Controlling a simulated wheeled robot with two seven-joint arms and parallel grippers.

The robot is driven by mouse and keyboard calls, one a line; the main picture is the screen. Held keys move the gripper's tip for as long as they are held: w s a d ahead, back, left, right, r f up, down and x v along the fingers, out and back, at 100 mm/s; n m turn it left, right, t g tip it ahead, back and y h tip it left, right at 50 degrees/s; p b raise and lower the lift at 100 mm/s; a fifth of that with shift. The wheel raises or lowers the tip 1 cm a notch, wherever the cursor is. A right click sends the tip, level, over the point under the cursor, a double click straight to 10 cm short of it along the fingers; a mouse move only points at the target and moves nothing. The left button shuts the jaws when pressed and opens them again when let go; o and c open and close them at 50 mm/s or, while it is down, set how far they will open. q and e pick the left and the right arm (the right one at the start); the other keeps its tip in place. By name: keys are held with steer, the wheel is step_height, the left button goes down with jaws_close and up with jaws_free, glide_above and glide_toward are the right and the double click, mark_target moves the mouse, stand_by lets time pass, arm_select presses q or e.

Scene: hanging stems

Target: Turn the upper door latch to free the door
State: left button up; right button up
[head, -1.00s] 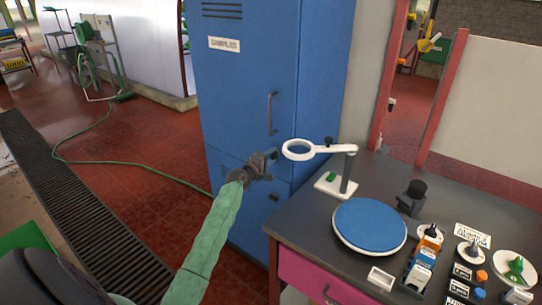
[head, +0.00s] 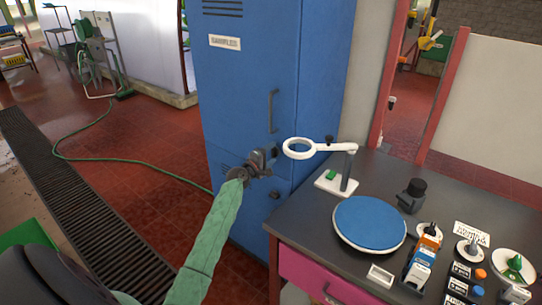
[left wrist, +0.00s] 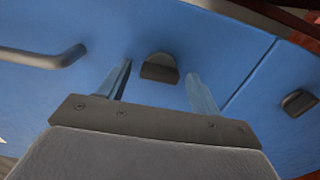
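The tall blue locker (head: 240,90) has an upper door with a vertical bar handle (head: 271,112). In the left wrist view the upper latch (left wrist: 160,66), a small dark knob, lies between and just beyond my left gripper's fingertips. The bar handle (left wrist: 45,58) is to its left. A lower latch (left wrist: 299,102) sits across the door seam, and also shows in the head view (head: 274,194). My left gripper (head: 270,157) is open at the locker front, with a gap on both sides of the upper latch. I cannot tell whether it touches. My right gripper is out of view.
A dark workbench (head: 295,220) stands right of the locker. Its white ring magnifier (head: 300,149) is close to my left gripper. A blue round turntable (head: 369,222) and several small items lie on the bench. A green hose (head: 130,163) crosses the red floor.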

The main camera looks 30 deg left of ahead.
arm_select(q)
steer(key=shift+s, duration=0.1)
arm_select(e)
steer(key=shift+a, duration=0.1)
arm_select(q)
steer(key=shift+s+f, duration=0.1)
steer(key=shift+s, duration=0.1)
steer(key=s+b, duration=0.2)
steer(key=s, duration=0.5)
steer(key=shift+a+b, duration=0.3)
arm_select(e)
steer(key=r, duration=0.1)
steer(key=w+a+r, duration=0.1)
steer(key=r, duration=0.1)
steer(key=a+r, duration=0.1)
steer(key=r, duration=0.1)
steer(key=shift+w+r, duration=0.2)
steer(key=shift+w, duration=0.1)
arm_select(q)
steer(key=shift+s, duration=0.1)
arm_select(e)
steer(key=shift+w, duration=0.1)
